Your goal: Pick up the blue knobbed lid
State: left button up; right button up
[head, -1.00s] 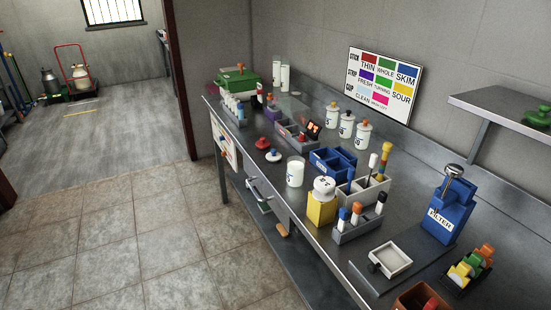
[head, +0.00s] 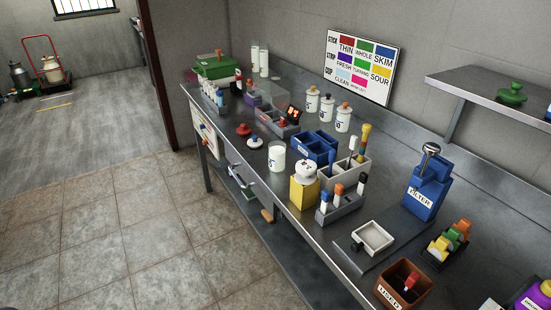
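I cannot clearly make out a blue knobbed lid. A green knobbed lid (head: 512,94) sits on the wall shelf at the right. Neither of my grippers is in view.
The steel bench (head: 318,232) is crowded: a grey caddy (head: 345,172), blue bin (head: 318,147), yellow block (head: 304,193), blue filter box (head: 425,188), white tray (head: 372,237) and brown used box (head: 403,285). The tiled floor (head: 130,225) before it is clear.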

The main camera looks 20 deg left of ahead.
aim_at(255, 142)
jog(key=i+j+z, duration=0.25)
jog(key=j, duration=0.45)
jog(key=j+z, duration=0.25)
jog(key=j, duration=0.4)
jog(key=i+j+z, duration=0.2)
jog(key=j, duration=0.55)
jog(key=k+l, duration=0.05)
jog(key=k, duration=0.05)
